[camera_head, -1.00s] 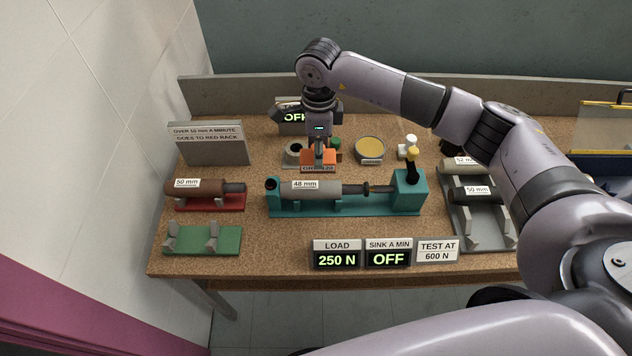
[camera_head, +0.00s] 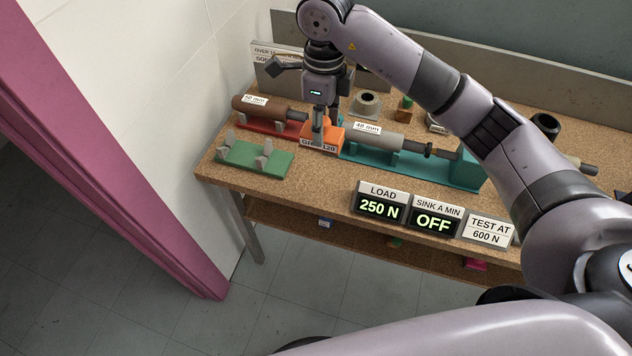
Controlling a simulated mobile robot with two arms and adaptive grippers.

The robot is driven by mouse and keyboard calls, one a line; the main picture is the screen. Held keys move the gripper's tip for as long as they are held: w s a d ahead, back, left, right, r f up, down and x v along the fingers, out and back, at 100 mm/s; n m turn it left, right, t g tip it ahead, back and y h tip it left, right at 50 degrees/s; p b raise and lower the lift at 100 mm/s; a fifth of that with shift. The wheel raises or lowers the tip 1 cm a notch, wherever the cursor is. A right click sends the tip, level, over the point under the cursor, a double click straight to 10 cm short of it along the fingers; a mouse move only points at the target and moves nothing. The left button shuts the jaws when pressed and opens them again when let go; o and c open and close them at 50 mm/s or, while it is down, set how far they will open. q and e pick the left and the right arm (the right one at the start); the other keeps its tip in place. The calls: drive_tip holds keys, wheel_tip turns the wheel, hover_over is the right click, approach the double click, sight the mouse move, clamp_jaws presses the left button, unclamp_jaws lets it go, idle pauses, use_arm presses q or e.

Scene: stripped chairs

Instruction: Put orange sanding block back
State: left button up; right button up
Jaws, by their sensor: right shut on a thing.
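The orange sanding block (camera_head: 333,133), with a pale grit label on its front, is in my right gripper (camera_head: 320,122), whose fingers point down and are shut on it. In the picture the block covers the gap between the red rack (camera_head: 268,125) and the teal test stand (camera_head: 415,168). I cannot tell whether it touches anything below. My left gripper is not in view.
A gas strut marked 50 mm (camera_head: 263,108) lies on the red rack, and one marked 48 mm (camera_head: 375,136) lies in the stand. An empty green rack (camera_head: 262,162) is at front left. Display signs (camera_head: 432,219) line the front edge. Below is a lower shelf (camera_head: 300,222).

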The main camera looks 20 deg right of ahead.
wheel_tip(320, 180, down, 16)
drive_tip(key=p, duration=0.3)
drive_tip(key=shift+f, duration=0.25)
drive_tip(key=o, duration=0.6)
drive_tip(key=shift+f+b, duration=0.1)
drive_tip(key=shift+b, duration=0.2)
drive_tip(key=shift+c, duration=0.2)
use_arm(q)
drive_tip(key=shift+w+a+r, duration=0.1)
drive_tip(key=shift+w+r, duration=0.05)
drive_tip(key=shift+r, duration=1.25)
use_arm(e)
drive_tip(key=o, duration=0.5)
